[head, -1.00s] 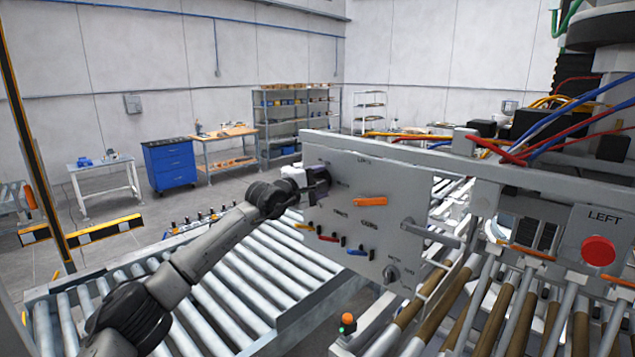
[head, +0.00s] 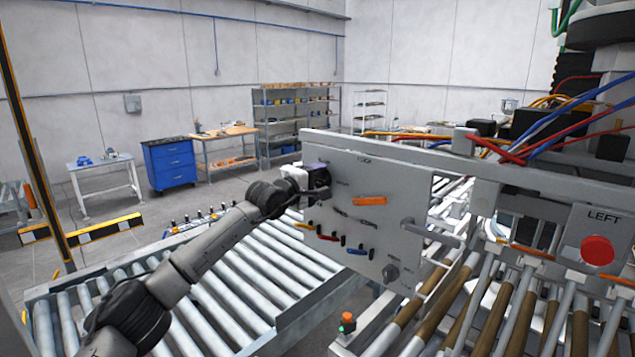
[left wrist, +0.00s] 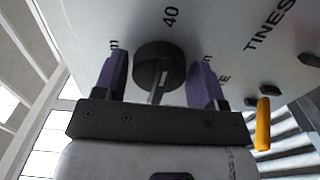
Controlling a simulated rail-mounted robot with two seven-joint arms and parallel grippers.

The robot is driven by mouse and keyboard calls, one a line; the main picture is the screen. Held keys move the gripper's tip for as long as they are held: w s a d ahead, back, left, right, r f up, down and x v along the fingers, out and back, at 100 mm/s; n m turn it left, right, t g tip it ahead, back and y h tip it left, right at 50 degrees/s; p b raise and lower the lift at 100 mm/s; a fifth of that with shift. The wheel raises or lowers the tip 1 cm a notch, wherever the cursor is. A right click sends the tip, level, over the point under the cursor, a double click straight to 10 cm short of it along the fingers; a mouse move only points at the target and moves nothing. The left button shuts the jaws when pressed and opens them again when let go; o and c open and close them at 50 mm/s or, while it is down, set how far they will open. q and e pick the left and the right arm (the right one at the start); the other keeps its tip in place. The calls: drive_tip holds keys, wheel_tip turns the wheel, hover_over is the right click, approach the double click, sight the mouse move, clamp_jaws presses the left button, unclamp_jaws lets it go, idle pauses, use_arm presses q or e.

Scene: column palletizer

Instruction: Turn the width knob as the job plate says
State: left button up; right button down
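My left gripper (head: 320,178) is at the upper left part of the grey control panel (head: 410,185). In the left wrist view its two purple fingers (left wrist: 160,78) stand apart, one on each side of a round black knob (left wrist: 158,62) with a pale bar mark. The fingers look close to the knob's sides; I cannot tell whether they touch it. The number 40 is printed above the knob, and TINES to the right. In the head view my gripper hides this knob. I cannot make out a job plate. My right gripper is not in view.
The panel also carries an orange handle (head: 370,201), a grey lever (head: 425,231), small coloured levers (head: 328,238) and a lower knob (head: 390,273). A red button (head: 598,250) is at the right. A roller conveyor (head: 215,280) runs below my left arm.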

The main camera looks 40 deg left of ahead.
use_arm(q)
drive_tip(key=shift+o, duration=1.4)
drive_tip(key=shift+s+a+f+b, duration=0.15)
drive_tip(key=shift+s+b, duration=0.25)
drive_tip(key=shift+s, duration=0.15)
drive_tip(key=s+a+b, duration=0.1)
drive_tip(key=s+b, duration=0.4)
drive_tip(key=s, duration=0.7)
drive_tip(key=shift+s+a, duration=0.15)
drive_tip(key=shift+s, duration=0.15)
